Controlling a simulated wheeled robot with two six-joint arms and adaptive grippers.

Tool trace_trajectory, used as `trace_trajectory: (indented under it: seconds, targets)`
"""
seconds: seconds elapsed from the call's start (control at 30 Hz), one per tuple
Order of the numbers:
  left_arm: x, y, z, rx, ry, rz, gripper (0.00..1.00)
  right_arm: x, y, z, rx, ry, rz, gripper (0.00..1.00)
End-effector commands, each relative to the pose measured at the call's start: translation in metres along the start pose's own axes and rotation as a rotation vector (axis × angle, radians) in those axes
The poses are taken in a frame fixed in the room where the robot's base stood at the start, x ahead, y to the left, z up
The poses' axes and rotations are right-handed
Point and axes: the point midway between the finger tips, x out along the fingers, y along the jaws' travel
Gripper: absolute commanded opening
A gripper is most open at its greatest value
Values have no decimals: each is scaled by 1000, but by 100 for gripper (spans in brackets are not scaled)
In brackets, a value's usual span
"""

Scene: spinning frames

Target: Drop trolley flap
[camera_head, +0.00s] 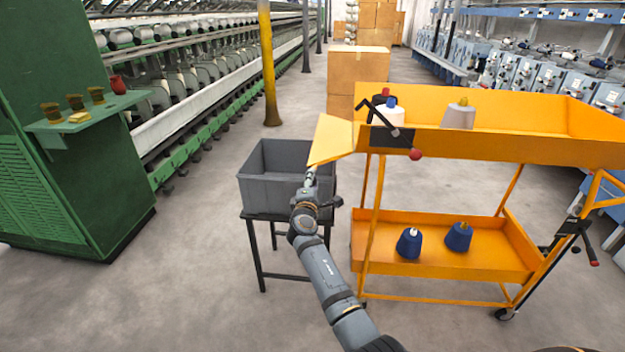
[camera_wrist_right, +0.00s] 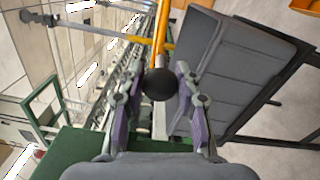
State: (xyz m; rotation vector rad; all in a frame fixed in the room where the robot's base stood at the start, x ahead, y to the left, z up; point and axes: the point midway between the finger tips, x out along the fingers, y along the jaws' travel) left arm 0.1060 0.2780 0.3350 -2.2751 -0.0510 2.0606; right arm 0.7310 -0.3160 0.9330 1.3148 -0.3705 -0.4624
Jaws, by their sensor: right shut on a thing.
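The orange trolley (camera_head: 480,150) stands at the right with two shelves. Its flap (camera_head: 332,142) sticks out from the left end of the upper shelf, at a slant over the grey bin. My right gripper (camera_head: 309,180) is at the flap's outer lower corner. In the right wrist view, a black ball knob (camera_wrist_right: 160,84) lies between the fingers of this gripper (camera_wrist_right: 158,96), which is shut on it. An orange edge (camera_wrist_right: 161,35) shows beyond the knob. A black latch lever with a red knob (camera_head: 415,154) is at the shelf's near left corner. My left gripper is not in view.
The grey bin (camera_head: 270,190) stands on a dark frame just below the flap. Yarn cones (camera_head: 459,116) sit on the upper shelf and blue cones (camera_head: 459,237) on the lower. A yellow post (camera_head: 266,60) and cartons (camera_head: 358,66) stand behind.

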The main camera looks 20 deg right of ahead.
Motion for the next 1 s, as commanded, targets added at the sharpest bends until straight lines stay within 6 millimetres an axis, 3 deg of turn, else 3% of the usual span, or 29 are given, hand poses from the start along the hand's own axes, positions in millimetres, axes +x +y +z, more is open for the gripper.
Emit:
trace_trajectory:
  seconds: [0.63, 0.67, 0.7, 0.83, 1.0]
  targets:
    - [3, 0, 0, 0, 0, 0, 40, 0, -8, 0, -49, -1, -2, 0]
    - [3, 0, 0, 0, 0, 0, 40, 0, -8, 0, -49, -1, -2, 36]
    - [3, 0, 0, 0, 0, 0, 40, 0, -8, 0, -49, -1, -2, 41]
    - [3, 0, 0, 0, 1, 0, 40, 0, -7, 0, -49, -1, -1, 57]
    - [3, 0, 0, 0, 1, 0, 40, 0, -7, 0, -48, -1, -1, 57]
